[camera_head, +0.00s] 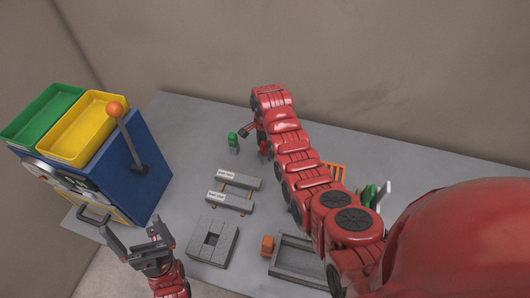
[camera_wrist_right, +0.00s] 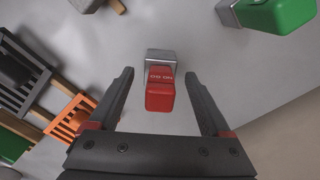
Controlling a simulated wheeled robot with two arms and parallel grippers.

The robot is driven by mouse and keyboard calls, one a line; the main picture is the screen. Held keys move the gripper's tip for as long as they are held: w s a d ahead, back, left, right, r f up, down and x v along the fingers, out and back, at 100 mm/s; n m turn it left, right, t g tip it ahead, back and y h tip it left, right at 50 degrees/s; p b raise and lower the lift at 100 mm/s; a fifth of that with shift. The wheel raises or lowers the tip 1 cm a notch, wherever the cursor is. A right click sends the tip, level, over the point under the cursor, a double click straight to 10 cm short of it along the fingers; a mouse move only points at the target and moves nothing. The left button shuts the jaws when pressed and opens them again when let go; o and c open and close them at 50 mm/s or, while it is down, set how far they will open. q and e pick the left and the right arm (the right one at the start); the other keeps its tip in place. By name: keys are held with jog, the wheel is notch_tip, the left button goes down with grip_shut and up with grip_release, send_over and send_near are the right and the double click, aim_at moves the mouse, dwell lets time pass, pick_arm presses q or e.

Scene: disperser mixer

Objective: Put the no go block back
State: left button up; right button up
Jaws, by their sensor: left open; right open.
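The no go block (camera_wrist_right: 160,91) shows in the right wrist view as a red block with white lettering and a grey metal end. It lies between the two fingertips of my right gripper (camera_wrist_right: 160,100), with a gap on each side. In the head view my right gripper (camera_head: 254,138) is at the back of the table, and the red block is mostly hidden there. A green block with a grey end (camera_head: 233,143) stands just left of it and also shows in the right wrist view (camera_wrist_right: 275,14). My left gripper (camera_head: 138,238) is open and empty near the front left.
Two labelled grey bars (camera_head: 240,181) lie mid-table. A square grey block with a hole (camera_head: 212,243), an orange block (camera_head: 268,246) and a grey tray (camera_head: 285,267) sit in front. A blue machine (camera_head: 140,185) with yellow (camera_head: 85,128) and green bins (camera_head: 40,114) stands left. An orange rack (camera_wrist_right: 68,122) is nearby.

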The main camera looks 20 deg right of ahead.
notch_tip(320, 180, up, 3)
jog(key=shift+w+r+b, duration=0.1)
jog(key=shift+r+b, duration=0.05)
jog(key=shift+b, duration=0.55)
notch_tip(320, 180, up, 5)
jog(key=p, duration=0.3)
jog(key=shift+r+p, duration=0.55)
jog(key=shift+p, duration=0.15)
